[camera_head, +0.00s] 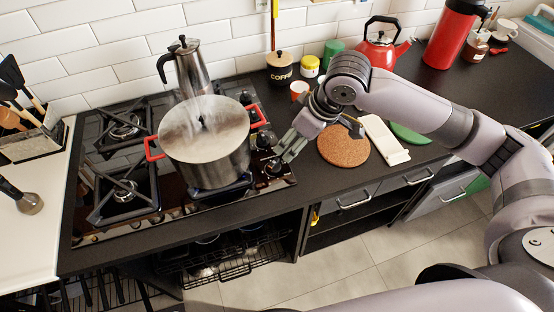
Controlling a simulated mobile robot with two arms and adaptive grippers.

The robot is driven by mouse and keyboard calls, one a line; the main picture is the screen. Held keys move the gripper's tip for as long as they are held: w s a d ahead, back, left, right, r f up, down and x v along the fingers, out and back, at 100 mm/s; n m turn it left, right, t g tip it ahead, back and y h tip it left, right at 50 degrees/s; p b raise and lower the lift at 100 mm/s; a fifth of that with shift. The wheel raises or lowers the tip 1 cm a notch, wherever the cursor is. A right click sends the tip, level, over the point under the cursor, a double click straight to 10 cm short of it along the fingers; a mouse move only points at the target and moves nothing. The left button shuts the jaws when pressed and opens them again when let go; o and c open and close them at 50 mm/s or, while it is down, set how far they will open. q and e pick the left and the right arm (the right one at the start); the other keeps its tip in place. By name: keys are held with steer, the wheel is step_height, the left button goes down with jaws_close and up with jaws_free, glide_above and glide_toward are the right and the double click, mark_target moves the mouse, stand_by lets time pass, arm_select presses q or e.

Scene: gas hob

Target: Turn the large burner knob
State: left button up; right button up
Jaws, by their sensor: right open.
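The gas hob (133,222) is set in the black worktop. Its control knobs run along its right side; I make out an upper dark knob (263,140) and a lower dark knob (273,167). I cannot tell from their looks which one belongs to the large burner. A large steel pot (205,150) with red handles covers the burner beside them. My right gripper (292,148) is open and empty, its fingers just right of the knobs and pointing down and left. I cannot tell whether it touches a knob. My left gripper is out of view.
A moka pot (188,72) stands behind the large pot. A coffee jar (280,68), small jars and a red kettle (380,45) line the wall. A cork mat (343,150) and a white board (384,140) lie under and beside my right arm. Bare worktop lies in front of the knobs.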

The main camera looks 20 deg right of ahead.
mark_target(275, 162)
steer(key=x, duration=1.2)
steer(key=shift+w+a+f, duration=0.1)
steer(key=shift+a+f, duration=0.05)
steer(key=shift+f, duration=0.15)
steer(key=shift+c, duration=0.5)
steer(key=c, duration=1.1)
